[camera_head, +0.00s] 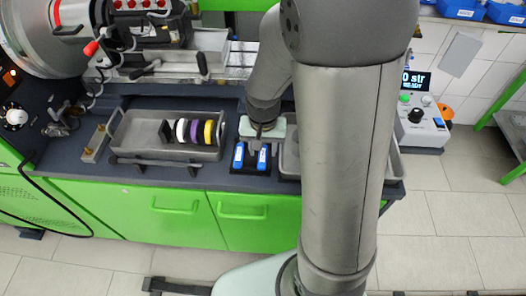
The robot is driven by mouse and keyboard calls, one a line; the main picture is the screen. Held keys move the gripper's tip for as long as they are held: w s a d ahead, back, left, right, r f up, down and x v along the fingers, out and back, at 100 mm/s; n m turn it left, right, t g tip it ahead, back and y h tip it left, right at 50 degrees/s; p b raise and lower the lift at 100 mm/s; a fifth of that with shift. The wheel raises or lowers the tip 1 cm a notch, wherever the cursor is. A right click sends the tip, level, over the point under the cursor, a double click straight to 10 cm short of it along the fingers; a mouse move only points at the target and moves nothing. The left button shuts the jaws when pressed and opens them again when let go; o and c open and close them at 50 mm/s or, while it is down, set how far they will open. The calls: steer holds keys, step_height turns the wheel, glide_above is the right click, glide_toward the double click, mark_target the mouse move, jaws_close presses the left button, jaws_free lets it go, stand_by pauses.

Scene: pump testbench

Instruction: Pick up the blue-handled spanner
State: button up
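Two blue objects with pale markings, probably handles, lie side by side in a dark holder (256,184) on the bench: a left one (238,156) and a right one (263,158). Which of them belongs to a spanner is too small to tell, and no metal spanner head shows clearly. My gripper (255,146) points down just over the two blue objects and partly covers their upper ends. Its fingers are small and dark here. I cannot tell whether they are open or shut, or touching a handle.
A grey tray (130,148) with white, purple and yellow rings stands to the left. Another grey tray, partly hidden by my arm, is at right. A control box (418,122) with a display stands farther right. Green cabinet doors (170,215) lie below the bench edge.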

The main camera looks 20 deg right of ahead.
mark_target(264, 153)
jaws_close()
steer(key=shift+r, duration=0.15)
steer(key=shift+r+p, duration=0.3)
steer(key=shift+p, duration=0.05)
steer(key=r+p, duration=0.3)
steer(key=shift+s+r, duration=0.25)
steer(key=shift+r, duration=0.15)
steer(key=s+d+r, duration=0.1)
steer(key=s+r, duration=0.7)
steer(key=s, duration=0.5)
steer(key=shift+s+d+r, duration=0.2)
steer(key=shift+d, duration=0.1)
